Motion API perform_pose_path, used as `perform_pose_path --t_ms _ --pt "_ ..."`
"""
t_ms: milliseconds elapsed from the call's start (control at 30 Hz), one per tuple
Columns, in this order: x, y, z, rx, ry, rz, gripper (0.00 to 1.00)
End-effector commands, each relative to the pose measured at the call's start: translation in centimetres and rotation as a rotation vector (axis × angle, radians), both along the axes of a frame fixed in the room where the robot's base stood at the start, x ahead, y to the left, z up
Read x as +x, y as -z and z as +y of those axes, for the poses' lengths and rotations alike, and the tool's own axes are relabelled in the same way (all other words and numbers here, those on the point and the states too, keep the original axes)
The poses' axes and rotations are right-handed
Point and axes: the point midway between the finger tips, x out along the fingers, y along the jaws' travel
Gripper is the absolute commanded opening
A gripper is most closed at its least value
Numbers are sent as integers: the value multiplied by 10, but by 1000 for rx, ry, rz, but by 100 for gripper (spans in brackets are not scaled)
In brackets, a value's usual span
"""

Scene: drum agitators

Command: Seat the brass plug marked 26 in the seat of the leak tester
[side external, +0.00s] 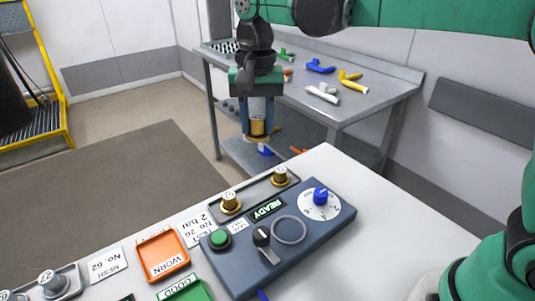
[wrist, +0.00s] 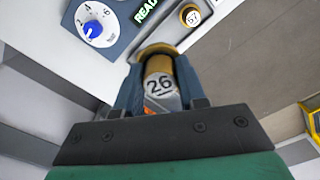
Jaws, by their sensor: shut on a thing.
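The brass plug marked 26 (wrist: 158,82) is between the fingers of my gripper (side external: 257,130), which is shut on it. Its number faces the wrist camera, and its wide brass flange is at the far end. In the side view the plug (side external: 257,126) hangs upright in the air, behind and above the leak tester (side external: 336,212). The tester is a blue-grey box with a lit READY display (side external: 266,210). A round grey ring (side external: 289,230) on its top looks like the seat and appears empty. The seat is not seen in the wrist view.
Two other brass plugs (side external: 231,203) (side external: 281,177) stand in a tray behind the tester. Orange WORN (side external: 163,253) and green GOOD trays lie left.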

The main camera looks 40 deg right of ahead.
Motion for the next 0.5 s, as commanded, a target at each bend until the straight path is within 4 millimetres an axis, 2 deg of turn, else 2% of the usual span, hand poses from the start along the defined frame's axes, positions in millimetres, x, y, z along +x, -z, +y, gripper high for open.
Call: perform_pose_path --t_ms 100,300,500 --pt "-30 25 6 0 228 0 0" --pt "-76 59 8 0 551 0 0" --pt "-96 74 7 0 695 -1 0"
